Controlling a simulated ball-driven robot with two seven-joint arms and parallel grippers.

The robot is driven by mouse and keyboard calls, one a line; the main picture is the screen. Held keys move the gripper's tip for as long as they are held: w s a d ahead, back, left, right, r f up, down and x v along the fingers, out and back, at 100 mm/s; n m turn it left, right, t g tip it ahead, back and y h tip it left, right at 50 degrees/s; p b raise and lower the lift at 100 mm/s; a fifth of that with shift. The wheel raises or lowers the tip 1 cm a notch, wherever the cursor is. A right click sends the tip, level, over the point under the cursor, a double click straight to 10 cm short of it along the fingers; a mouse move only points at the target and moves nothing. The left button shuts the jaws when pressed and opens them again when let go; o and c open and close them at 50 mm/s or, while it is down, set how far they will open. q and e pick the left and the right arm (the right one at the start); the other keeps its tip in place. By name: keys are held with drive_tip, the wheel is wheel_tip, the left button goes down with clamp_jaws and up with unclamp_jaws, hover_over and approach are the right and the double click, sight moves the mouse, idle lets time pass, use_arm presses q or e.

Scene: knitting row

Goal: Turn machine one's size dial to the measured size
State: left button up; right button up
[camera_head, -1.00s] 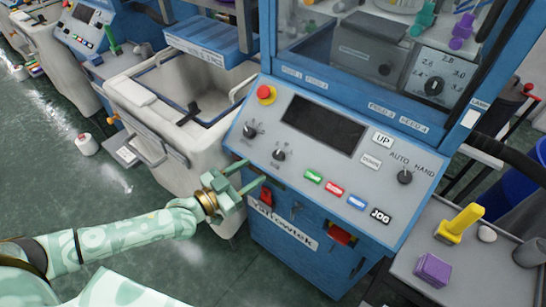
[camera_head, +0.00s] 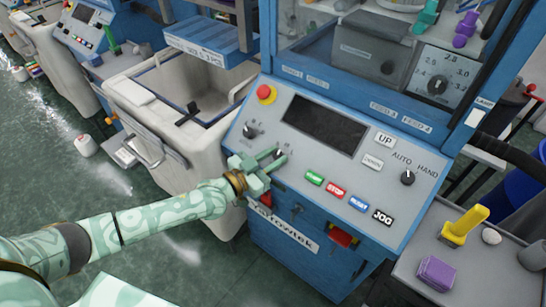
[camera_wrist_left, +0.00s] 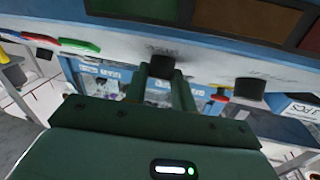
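Machine one's sloped grey control panel (camera_head: 236,152) carries two small black knobs on its left side. My left gripper (camera_head: 281,153) is at the lower of these, a black knob (camera_wrist_left: 160,66). In the wrist view the knob fills the gap between my two green fingertips, which look closed on its sides. In the head view the fingers partly hide it, and its label is not readable. The upper knob (camera_head: 251,131) stands free. A white size scale (camera_head: 456,72), marked about 2.4 to 3.2, has a black centre knob (camera_head: 437,86). My right gripper is not in view.
The panel also has a red emergency button (camera_head: 265,94), a dark screen (camera_head: 322,124), coloured buttons such as STOP (camera_head: 335,190), and an AUTO/HAND switch (camera_head: 407,178). A pale bin (camera_head: 160,105) stands left; a grey cart (camera_head: 492,264) with small items stands right.

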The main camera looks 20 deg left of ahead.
use_arm(q)
drive_tip(key=shift+s+r+n+p, duration=0.1)
drive_tip(key=shift+r+n+p, duration=0.05)
drive_tip(key=shift+n+p, duration=0.45)
drive_tip(key=n+y+p, duration=0.1)
drive_tip(key=n+t+y+p, duration=0.1)
drive_tip(key=n+y+p, duration=0.1)
drive_tip(key=n+t+y+p, duration=0.1)
drive_tip(key=p, duration=0.1)
drive_tip(key=shift+d+r+n, duration=0.1)
drive_tip(key=shift+d+n, duration=0.2)
drive_tip(key=shift+n, duration=0.1)
drive_tip(key=n+y+p, duration=0.2)
drive_tip(key=n+y, duration=0.2)
drive_tip(key=shift+s+d+p, duration=0.1)
drive_tip(key=shift+d+p, duration=0.05)
drive_tip(key=shift+p, duration=0.25)
drive_tip(key=shift+f+n+y+p, duration=0.2)
drive_tip(key=shift+n+y+p, duration=0.35)
drive_tip(key=shift+n+y, duration=0.85)
drive_tip(key=o, duration=1)
